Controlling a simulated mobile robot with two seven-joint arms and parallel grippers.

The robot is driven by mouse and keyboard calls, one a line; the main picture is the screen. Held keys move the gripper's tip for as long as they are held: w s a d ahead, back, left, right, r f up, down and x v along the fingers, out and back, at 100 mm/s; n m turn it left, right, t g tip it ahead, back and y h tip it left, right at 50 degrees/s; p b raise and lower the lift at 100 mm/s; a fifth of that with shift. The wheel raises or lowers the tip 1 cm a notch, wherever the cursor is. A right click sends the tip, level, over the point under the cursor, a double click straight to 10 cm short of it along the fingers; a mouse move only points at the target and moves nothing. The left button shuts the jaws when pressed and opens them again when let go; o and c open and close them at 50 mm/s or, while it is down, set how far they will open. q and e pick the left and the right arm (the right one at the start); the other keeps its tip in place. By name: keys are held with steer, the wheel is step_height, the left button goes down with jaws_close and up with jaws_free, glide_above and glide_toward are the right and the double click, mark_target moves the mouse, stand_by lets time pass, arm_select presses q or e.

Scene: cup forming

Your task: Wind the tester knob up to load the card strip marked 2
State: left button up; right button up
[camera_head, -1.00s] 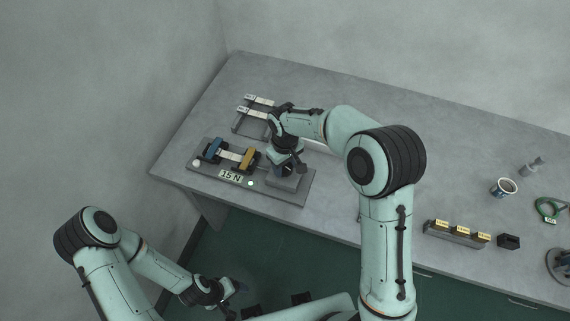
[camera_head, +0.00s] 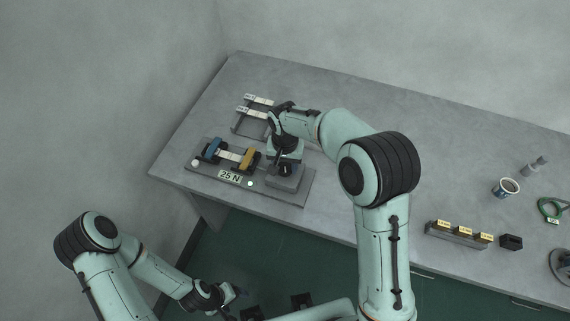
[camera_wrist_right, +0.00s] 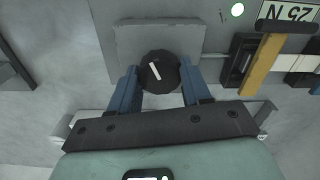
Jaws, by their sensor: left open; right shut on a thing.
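The tester (camera_head: 294,197) is a grey plate at the table's left front. A pale card strip (camera_head: 230,156) lies between its blue clamp (camera_head: 212,149) and its yellow clamp (camera_head: 248,160); I cannot read a mark on it. The display (camera_head: 230,177) reads 25 N, with a lit lamp (camera_head: 250,184) beside it. The black knob (camera_wrist_right: 158,72) with a white line sits on a grey block. My right gripper (camera_wrist_right: 158,85) is shut on the knob, one blue finger on each side. My left gripper (camera_head: 236,297) is open and empty, low in front of the table.
A rack (camera_head: 250,122) with white strips stands behind the tester. Farther right are a cup (camera_head: 506,188), a block with yellow labels (camera_head: 459,235), a black block (camera_head: 511,242) and a green ring (camera_head: 549,208). The table's middle right is clear.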

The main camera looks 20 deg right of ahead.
mark_target(285, 166)
steer(key=shift+m, duration=0.6)
steer(key=o, duration=1.1)
steer(key=shift+c, duration=0.2)
steer(key=shift+r, duration=0.1)
arm_select(q)
steer(key=shift+w+r+p, duration=0.6)
steer(key=shift+w+r, duration=0.05)
steer(key=shift+r, duration=0.2)
arm_select(e)
step_height(285, 166, up, 13)
steer(key=shift+r, duration=0.15)
